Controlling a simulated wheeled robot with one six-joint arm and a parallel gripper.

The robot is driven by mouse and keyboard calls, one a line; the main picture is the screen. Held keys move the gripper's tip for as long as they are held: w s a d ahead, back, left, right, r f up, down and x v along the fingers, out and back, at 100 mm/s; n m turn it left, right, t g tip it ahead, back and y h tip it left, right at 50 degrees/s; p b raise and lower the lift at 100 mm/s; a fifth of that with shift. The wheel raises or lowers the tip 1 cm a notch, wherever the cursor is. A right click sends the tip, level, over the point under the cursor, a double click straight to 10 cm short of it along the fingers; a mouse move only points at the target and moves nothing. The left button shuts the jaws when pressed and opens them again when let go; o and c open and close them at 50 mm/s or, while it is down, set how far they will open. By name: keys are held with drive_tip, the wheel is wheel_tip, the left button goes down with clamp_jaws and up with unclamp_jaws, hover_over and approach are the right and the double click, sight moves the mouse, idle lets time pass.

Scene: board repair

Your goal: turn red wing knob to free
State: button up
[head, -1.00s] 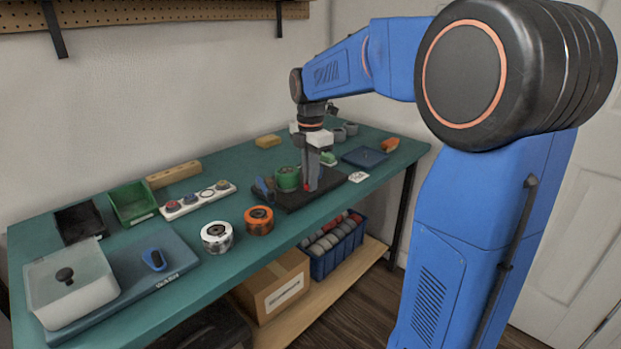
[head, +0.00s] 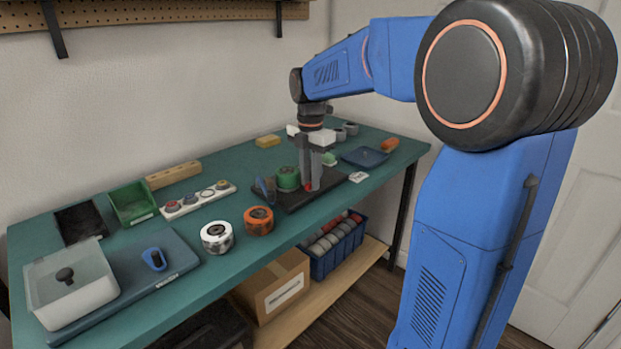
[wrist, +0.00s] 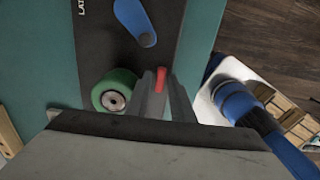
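The red wing knob (wrist: 160,78) shows between my two fingertips in the wrist view, its wing in line with the fingers. It sits on the dark base plate (head: 338,181), low between the fingers in the head view. My gripper (head: 311,188) points straight down over the plate. Its fingers (wrist: 163,90) lie close against both sides of the knob, so it looks shut on it. The fingers hide most of the knob.
A green roller (head: 287,179) and a blue lever (wrist: 134,22) stand on the plate beside the gripper. Orange (head: 259,220) and white (head: 216,237) spools stand in front to the left. A blue tray (head: 365,157) lies to the right. The table's front edge is close.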

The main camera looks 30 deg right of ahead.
drive_tip(key=shift+o, duration=0.2)
drive_tip(key=m, duration=0.4)
drive_tip(key=shift+m, duration=0.3)
drive_tip(key=m, duration=1.3)
wheel_tip(320, 180, up, 17)
drive_tip(key=s+a+f+m+t, duration=0.2)
drive_tip(key=s+f, duration=0.9)
drive_tip(key=s, duration=0.3)
drive_tip(key=s+a+f+m+t, duration=0.2)
drive_tip(key=s+a+f, duration=0.1)
drive_tip(key=s+f, duration=0.8)
drive_tip(key=shift+s+f+m+t, duration=0.3)
drive_tip(key=shift+s+f+t, duration=0.1)
drive_tip(key=shift+s, duration=1.7)
